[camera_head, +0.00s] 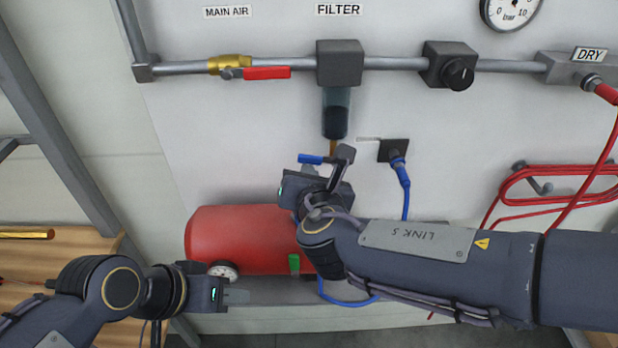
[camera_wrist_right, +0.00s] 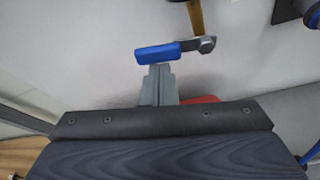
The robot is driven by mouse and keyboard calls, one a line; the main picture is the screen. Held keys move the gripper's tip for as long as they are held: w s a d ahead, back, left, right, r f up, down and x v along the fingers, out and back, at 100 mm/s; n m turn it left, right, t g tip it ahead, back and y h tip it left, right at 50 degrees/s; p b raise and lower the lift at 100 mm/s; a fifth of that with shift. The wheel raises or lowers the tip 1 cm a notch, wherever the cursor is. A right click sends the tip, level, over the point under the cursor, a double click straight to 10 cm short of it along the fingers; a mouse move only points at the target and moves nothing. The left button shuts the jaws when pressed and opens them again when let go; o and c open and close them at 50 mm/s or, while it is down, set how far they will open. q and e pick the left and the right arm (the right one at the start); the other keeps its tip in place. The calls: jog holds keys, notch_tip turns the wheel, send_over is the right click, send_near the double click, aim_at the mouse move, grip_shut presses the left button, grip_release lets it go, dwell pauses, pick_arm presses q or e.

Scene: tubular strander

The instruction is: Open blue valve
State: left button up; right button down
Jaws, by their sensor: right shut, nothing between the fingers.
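The blue valve handle (camera_head: 311,159) lies roughly level, pointing left from a small metal valve body under the brass pipe (camera_head: 333,146) below the filter. In the right wrist view the blue handle (camera_wrist_right: 157,53) sits just past my fingertips, with the metal valve body (camera_wrist_right: 203,45) at its right end. My right gripper (camera_head: 342,156) is shut and empty close to the valve; it also shows in the wrist view (camera_wrist_right: 160,72), where its tips overlap the handle's lower edge. I cannot tell if they touch. My left gripper (camera_head: 237,297) is low at the left, away from the valve; its jaw gap is not clear.
The filter (camera_head: 336,112) hangs above the valve. A red-handled valve (camera_head: 266,73) is on the pipe at upper left. A red tank (camera_head: 240,235) stands below, partly behind my right wrist. A blue hose (camera_head: 405,190) and coiled red hose (camera_head: 560,180) hang at right.

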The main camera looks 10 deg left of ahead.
jog(key=w+d+r+m+t+y+b, duration=0.1)
jog(key=d+r+m+y+b, duration=0.2)
jog(key=m+b, duration=0.9)
jog(key=shift+d+r+y+b, duration=0.2)
jog(key=shift+r+y+b, duration=0.8)
jog(key=shift+b, duration=4.8)
jog(key=shift+t, duration=0.3)
